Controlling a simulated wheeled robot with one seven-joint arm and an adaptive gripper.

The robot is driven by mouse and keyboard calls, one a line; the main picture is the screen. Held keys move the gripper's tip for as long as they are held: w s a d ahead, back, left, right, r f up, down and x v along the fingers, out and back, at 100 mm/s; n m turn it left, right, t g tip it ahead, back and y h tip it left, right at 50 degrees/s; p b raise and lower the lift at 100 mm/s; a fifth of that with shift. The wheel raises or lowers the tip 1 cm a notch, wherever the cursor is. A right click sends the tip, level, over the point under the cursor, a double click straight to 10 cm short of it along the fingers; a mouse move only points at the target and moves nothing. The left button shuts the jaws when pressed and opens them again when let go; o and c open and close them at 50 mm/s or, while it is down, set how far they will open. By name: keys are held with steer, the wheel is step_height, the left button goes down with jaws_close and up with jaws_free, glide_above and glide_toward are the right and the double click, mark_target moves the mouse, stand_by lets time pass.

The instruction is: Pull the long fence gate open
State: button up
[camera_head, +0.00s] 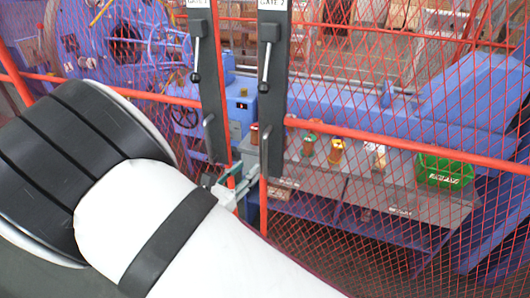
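Red mesh fence panels (400,120) with red tube frames stand across the view. Two dark upright lock plates stand side by side at a join in the fence. The left plate (207,80) and the right plate (272,100) each carry a lever hanging down and a small grey pull handle lower down. Both have white labels at the top, cut by the picture edge; the right one seems to read "GATE 7". My gripper (240,184) is low by the foot of the right plate, near its pull handle (264,140). My arm partly hides it. I cannot tell whether it touches or grips the handle.
Behind the mesh, a grey bench (350,180) holds several small spools and a green bin (444,171). Large blue machinery (440,100) stands behind it, with a handwheel at left. My white arm fills the lower left and hides the floor there.

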mark_target(265, 152)
steer(key=x, duration=1)
steer(key=shift+d, duration=0.1)
jaws_close()
